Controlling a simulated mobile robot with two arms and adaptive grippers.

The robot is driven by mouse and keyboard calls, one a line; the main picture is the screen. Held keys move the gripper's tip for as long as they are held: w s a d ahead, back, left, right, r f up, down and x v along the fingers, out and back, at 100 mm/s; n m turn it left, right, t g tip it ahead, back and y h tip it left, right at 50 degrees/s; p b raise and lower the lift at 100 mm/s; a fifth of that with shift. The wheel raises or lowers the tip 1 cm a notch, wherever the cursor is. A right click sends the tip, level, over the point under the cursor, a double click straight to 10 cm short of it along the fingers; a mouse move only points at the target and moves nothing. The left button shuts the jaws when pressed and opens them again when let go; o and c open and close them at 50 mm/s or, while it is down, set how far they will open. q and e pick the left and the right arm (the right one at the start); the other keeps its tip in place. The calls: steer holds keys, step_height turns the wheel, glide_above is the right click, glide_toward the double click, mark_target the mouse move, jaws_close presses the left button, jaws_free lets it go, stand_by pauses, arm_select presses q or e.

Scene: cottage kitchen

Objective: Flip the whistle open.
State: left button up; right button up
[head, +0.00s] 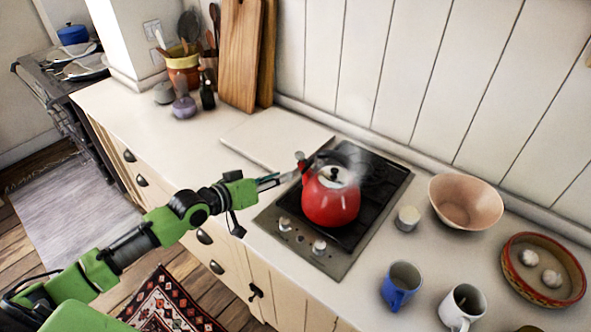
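A red kettle (331,199) stands on the black hob, with a silver lid and steam around its top. A small dark piece at the upper left of the kettle, by the spout, looks like the whistle (300,157); it is too small to tell whether it is open or shut. My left gripper (285,178) reaches in from the left, its fingertips close beside the spout. I cannot tell whether they touch it, or whether the fingers are apart. My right gripper is not in view.
The hob (375,195) has knobs along its front left. A small pale pot (407,218), a pink bowl (466,201), a blue mug (401,285), a white mug (463,306) and a red-rimmed dish (512,262) stand to the right.

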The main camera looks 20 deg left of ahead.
mark_target(302, 171)
arm_select(q)
steer(key=p+x, duration=0.1)
steer(key=x, duration=0.6)
steer(key=shift+s, duration=0.1)
jaws_close()
